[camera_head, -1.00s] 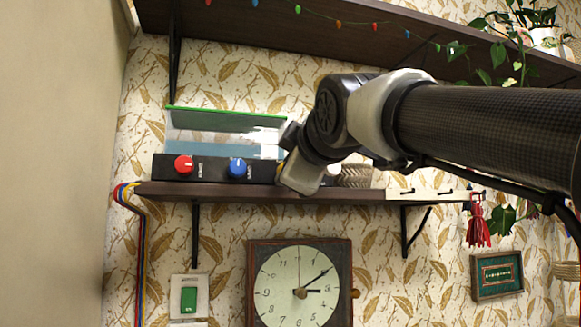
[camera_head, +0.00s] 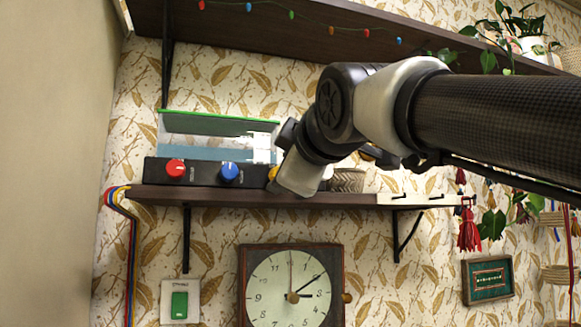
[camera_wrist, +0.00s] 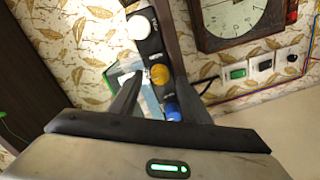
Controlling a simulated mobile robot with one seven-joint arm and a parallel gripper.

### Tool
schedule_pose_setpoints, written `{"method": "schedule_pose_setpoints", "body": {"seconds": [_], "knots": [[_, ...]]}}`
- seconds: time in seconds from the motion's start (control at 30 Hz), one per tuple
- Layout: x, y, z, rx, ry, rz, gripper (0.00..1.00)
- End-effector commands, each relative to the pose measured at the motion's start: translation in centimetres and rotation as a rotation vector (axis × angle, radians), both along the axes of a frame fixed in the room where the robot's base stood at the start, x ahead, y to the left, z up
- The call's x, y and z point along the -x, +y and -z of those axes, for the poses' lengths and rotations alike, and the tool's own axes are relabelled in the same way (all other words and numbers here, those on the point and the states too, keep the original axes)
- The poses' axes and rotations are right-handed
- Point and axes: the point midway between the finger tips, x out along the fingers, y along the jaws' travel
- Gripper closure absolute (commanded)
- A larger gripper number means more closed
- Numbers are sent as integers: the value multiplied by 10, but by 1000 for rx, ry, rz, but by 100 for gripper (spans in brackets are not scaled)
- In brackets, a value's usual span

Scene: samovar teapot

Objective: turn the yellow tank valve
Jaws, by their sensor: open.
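The yellow valve knob (camera_head: 272,173) is on the black control panel on the shelf. In the head view it shows only in part beside my gripper (camera_head: 296,182), which hides the rest. In the wrist view the yellow knob (camera_wrist: 160,74) is whole and lies ahead, between the directions of my two dark fingers. My gripper (camera_wrist: 158,82) is open and empty. I cannot tell whether a finger touches the knob.
A red knob (camera_head: 175,168) and a blue knob (camera_head: 229,172) sit left of the yellow one; a white knob (camera_wrist: 140,27) is on its other side. A clear tank (camera_head: 190,135) stands behind the panel. A clock (camera_head: 291,290) hangs below the shelf (camera_head: 330,200).

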Motion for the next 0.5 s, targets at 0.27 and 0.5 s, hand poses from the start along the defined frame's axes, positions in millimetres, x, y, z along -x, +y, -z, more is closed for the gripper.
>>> {"method": "schedule_pose_setpoints", "body": {"seconds": [0.27, 0.5], "knots": [[68, -20, -5, -2, -4, 0, 57], [117, -34, -7, -2, -4, 0, 57]]}}
